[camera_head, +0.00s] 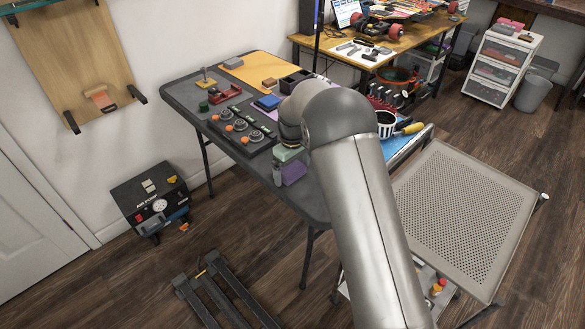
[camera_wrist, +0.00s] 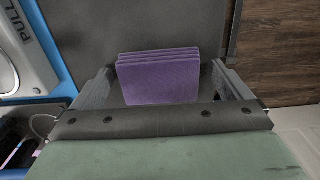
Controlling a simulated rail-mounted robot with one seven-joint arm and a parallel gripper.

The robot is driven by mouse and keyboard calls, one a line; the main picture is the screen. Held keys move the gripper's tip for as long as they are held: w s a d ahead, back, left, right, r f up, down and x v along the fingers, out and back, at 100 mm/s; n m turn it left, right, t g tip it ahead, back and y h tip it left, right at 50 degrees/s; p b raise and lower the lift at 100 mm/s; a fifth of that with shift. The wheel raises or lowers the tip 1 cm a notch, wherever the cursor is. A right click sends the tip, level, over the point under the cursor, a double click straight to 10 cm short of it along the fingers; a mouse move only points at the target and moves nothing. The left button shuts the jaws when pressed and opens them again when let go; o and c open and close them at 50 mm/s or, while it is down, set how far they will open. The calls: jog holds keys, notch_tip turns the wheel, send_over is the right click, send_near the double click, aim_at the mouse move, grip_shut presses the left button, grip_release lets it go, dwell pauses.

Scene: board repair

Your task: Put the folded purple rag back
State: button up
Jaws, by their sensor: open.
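The folded purple rag (camera_wrist: 159,79) shows in the wrist view as a small stack of several layers. It also shows in the head view (camera_head: 293,173) near the front corner of the dark grey table. My gripper (camera_wrist: 161,72) is open, with one grey finger to the left of the rag and one to the right. A gap shows at the right finger; contact at the left is hard to tell. The green palm and dark riveted strip hide the near, lower part of the view. My arm hides part of the table in the head view.
The grey table (camera_head: 188,97) holds a black tray with orange-knobbed parts (camera_head: 240,126), a red device (camera_head: 224,93) and a blue block (camera_head: 268,102). A perforated cart top (camera_head: 465,205) stands at the right, bare. Wooden floor shows beyond the table edge.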

aim_at(293, 169)
notch_tip(293, 169, up, 12)
jog(key=s+d+r+m, duration=0.2)
jog(key=s+d+r, duration=0.1)
jog(key=s+d, duration=0.3)
jog(key=s+d+r+m, duration=0.25)
jog(key=s+d, duration=0.25)
jog(key=s, duration=0.3)
jog(key=s+d+f+m, duration=0.2)
jog(key=s+d, duration=0.1)
jog(key=s, duration=0.8)
jog(key=s+d+f+m, duration=0.2)
jog(key=s+d+m, duration=0.15)
jog(key=s, duration=0.85)
jog(key=shift+n, duration=0.5)
jog(key=r+p, duration=0.4)
jog(key=shift+w+a+r, duration=0.2)
